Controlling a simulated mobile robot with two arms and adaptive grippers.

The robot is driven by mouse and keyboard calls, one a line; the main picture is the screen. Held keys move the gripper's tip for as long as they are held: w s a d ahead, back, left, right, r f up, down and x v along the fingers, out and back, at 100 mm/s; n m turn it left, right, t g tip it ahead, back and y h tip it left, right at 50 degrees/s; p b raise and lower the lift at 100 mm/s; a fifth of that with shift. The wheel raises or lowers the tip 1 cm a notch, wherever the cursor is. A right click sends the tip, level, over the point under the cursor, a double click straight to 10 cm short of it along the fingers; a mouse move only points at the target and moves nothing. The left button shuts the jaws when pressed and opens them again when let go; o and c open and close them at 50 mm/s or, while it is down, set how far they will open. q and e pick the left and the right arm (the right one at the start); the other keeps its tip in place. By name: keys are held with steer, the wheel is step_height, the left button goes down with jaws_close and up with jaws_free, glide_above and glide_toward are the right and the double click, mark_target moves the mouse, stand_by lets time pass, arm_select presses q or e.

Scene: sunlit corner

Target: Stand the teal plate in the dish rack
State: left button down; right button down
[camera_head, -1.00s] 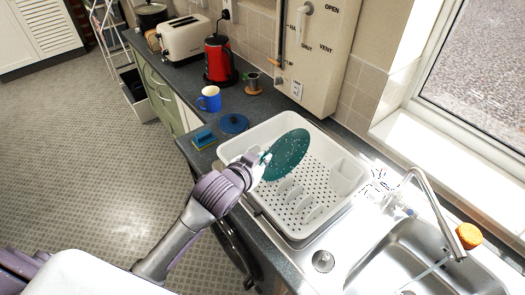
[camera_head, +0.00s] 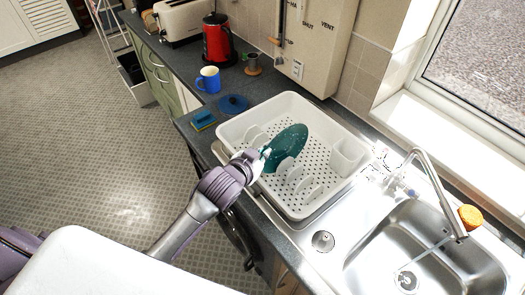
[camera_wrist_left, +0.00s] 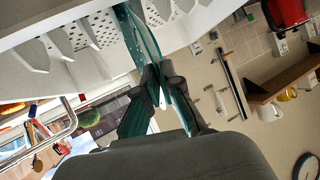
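The teal plate (camera_head: 289,143) is tilted on edge inside the white dish rack (camera_head: 338,112), among the divider prongs at its near left side. My left gripper (camera_head: 262,160) reaches over the rack's left edge and is shut on the plate's near rim. In the left wrist view, the plate (camera_wrist_left: 147,38) runs from between the dark fingers (camera_wrist_left: 162,80) in beside the rack's prongs (camera_wrist_left: 60,42). I cannot tell whether the plate rests on the rack floor. My right gripper is not in view.
The steel sink and tap (camera_head: 440,200) are right of the rack. A sponge (camera_head: 203,121), a blue round lid (camera_head: 233,103), a blue mug (camera_head: 209,79) and a red kettle (camera_head: 217,40) stand left and behind on the counter.

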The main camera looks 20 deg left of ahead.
arm_select(q)
steer(key=shift+r, duration=0.1)
steer(key=c, duration=1.2)
jaws_free()
steer(key=shift+c, duration=0.2)
steer(key=shift+s, duration=0.1)
steer(key=v, duration=1.1)
steer(key=shift+s+r, duration=0.15)
steer(key=shift+s, duration=0.25)
steer(key=shift+a, duration=0.1)
